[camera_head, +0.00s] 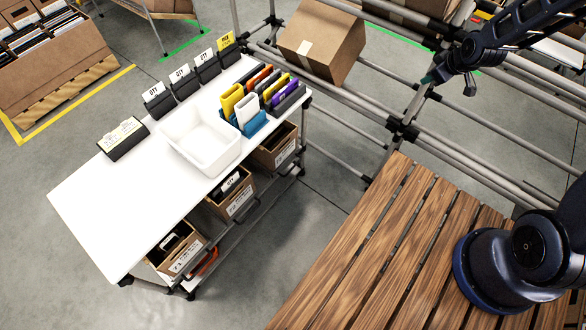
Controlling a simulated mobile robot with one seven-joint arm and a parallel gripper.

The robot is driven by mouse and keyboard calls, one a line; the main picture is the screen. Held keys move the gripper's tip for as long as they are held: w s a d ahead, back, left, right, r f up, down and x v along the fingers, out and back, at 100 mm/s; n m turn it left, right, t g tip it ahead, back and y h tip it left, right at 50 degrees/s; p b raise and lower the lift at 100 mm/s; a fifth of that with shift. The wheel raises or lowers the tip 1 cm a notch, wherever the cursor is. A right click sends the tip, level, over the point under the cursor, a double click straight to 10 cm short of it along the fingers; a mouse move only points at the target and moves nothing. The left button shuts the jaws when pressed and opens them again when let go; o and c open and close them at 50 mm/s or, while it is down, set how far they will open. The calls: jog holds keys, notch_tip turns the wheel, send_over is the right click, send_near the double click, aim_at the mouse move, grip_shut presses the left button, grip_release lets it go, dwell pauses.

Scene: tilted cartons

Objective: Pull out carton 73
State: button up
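A brown cardboard carton (325,38) with a strip of pale tape sits tilted on the tube rack at the top middle. A second carton (398,14) is partly cut off at the top edge. No number 73 can be read on either, so I cannot tell which is carton 73. My gripper (452,83) is at the upper right, in front of the rack tubes, to the right of the tilted carton and apart from it. Its two fingers look spread, with nothing visible between them.
A white table (110,220) at the left holds a white tray (203,163), coloured folders and label stands. Labelled boxes (234,194) sit on its lower shelf. Grey rack tubes (345,92) run below the tilted carton. A wooden slatted deck (365,255) lies beneath my arm. Grey floor is clear between.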

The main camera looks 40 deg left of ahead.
jog(key=w+a+f+n+y, duration=0.3)
jog(key=a+f+n, duration=0.2)
jog(key=a+f, duration=1.05)
jog(key=s+a+f+n+y, duration=0.1)
jog(key=s+a+f+n, duration=0.2)
jog(key=a+f, duration=0.35)
jog(key=s+a+f+n+y, duration=0.2)
jog(key=a+f, duration=0.4)
jog(key=f, duration=0.1)
jog(key=n+g+y, duration=0.4)
jog(key=n+y, duration=0.1)
jog(key=n, duration=0.5)
send_near(291, 169)
jog(key=a, duration=0.3)
jog(key=a+f, duration=0.1)
jog(key=a, duration=0.2)
jog(key=a+f, duration=0.1)
jog(key=a, duration=0.3)
jog(key=shift+s+f, duration=0.1)
jog(key=shift+f, duration=0.15)
grip_shut()
jog(key=shift+d, duration=0.1)
